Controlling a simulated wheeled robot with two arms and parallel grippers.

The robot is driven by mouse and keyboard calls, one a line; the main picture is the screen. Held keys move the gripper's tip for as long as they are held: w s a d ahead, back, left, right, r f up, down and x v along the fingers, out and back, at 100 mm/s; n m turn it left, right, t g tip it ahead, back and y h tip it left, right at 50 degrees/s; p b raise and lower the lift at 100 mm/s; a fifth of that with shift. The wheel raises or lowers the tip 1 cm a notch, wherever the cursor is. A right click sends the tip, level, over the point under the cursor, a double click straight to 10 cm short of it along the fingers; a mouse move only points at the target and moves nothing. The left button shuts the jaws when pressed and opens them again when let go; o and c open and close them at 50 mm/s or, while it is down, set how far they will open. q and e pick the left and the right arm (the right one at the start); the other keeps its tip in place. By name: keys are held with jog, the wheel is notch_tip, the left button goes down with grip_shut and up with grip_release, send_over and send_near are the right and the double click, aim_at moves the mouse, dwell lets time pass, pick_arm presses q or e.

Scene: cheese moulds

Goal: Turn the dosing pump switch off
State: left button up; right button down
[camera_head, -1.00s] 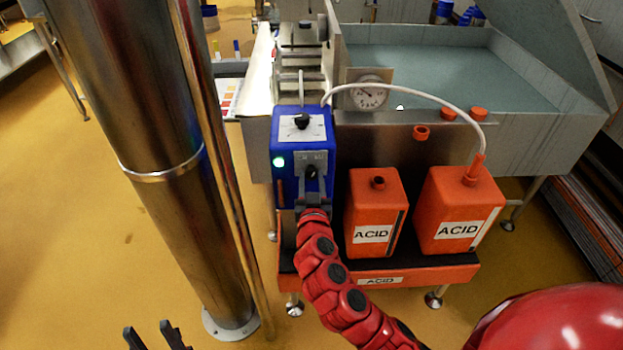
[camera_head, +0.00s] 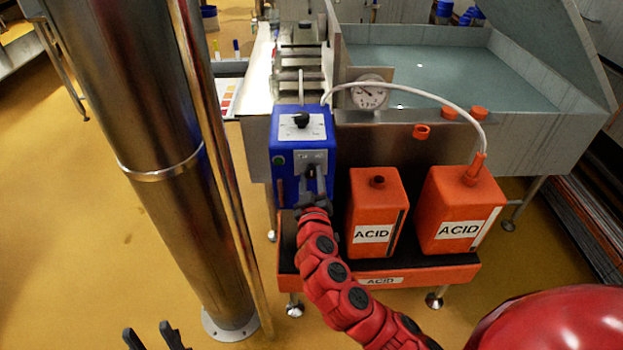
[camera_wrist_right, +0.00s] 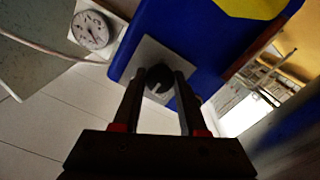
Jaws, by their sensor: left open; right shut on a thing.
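The blue dosing pump (camera_head: 290,160) stands on the stand at the centre of the head view. Its indicator lamp (camera_head: 279,160) on the left of the front is dark. A black dial (camera_head: 302,120) sits on its upper plate. The black switch knob (camera_head: 310,171) is on the lower plate; it also shows in the right wrist view (camera_wrist_right: 159,77). My right gripper (camera_head: 314,184) is shut on the switch knob, with its fingers on either side of it in the right wrist view (camera_wrist_right: 160,88). My left gripper (camera_head: 153,338) is open and empty at the bottom left, over the floor.
Two orange acid canisters (camera_head: 374,205) (camera_head: 446,205) stand right of the pump on the orange-edged stand (camera_head: 430,275). A white hose (camera_head: 425,97) arches from pump to the larger canister. A steel column (camera_head: 150,160) rises on the left. A gauge (camera_head: 369,96) is behind.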

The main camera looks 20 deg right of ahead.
jog(key=n, duration=0.3)
jog(key=shift+r+n, duration=0.1)
jog(key=shift+n, duration=0.2)
jog(key=shift+n+p, duration=0.3)
jog(key=shift+n, duration=1.1)
jog(key=shift+c, duration=2.3)
grip_release()
